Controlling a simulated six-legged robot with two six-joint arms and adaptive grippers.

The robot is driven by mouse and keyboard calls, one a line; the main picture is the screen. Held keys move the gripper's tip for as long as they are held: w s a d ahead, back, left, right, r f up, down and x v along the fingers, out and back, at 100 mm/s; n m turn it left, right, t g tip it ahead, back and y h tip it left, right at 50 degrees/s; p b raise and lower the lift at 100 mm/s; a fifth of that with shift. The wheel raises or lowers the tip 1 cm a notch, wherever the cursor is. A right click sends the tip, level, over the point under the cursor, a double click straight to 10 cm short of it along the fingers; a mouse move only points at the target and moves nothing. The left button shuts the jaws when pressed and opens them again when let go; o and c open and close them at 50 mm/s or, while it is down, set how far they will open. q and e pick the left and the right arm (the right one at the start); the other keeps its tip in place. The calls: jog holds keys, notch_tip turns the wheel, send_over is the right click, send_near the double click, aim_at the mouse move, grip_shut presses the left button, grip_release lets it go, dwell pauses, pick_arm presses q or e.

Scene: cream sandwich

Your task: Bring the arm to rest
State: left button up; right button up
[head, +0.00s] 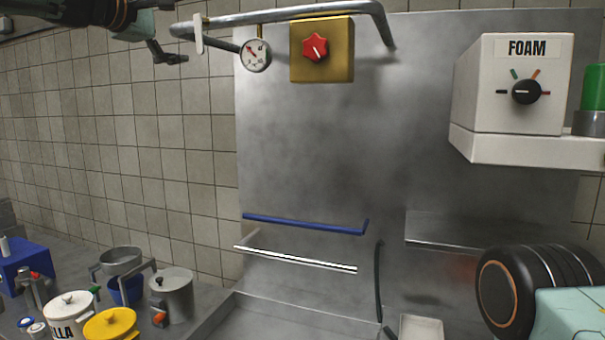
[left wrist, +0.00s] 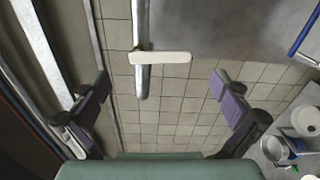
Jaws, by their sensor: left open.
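My left arm comes in at the top left of the head view, and my left gripper (head: 168,54) is high up in front of the tiled wall. In the left wrist view the two fingers of the left gripper (left wrist: 162,95) are wide apart with nothing between them. A white lever (left wrist: 160,57) on a metal pipe shows ahead of the fingers, apart from them. In the head view the white lever (head: 197,34) is just right of the gripper. My right gripper is not seen; a dark and teal part of my body fills the lower right corner.
The metal pipe (head: 285,15) carries a gauge (head: 255,55) beside a yellow box with a red knob (head: 315,49). A FOAM box (head: 512,83) stands at right. Below left, a counter holds a steel pot (head: 172,297), a yellow-lidded jar (head: 110,324) and a blue box (head: 24,263).

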pick_arm(q)
jog(key=shift+x, duration=2.2)
jog(key=shift+w, duration=0.1)
send_near(198, 34)
jog(key=w, duration=0.2)
jog(key=shift+d+x, duration=0.15)
jog(key=shift+x, duration=0.7)
jog(key=shift+d+x, duration=0.15)
jog(key=shift+x, duration=1.95)
jog(key=shift+w+d, duration=0.15)
jog(key=shift+w, duration=0.15)
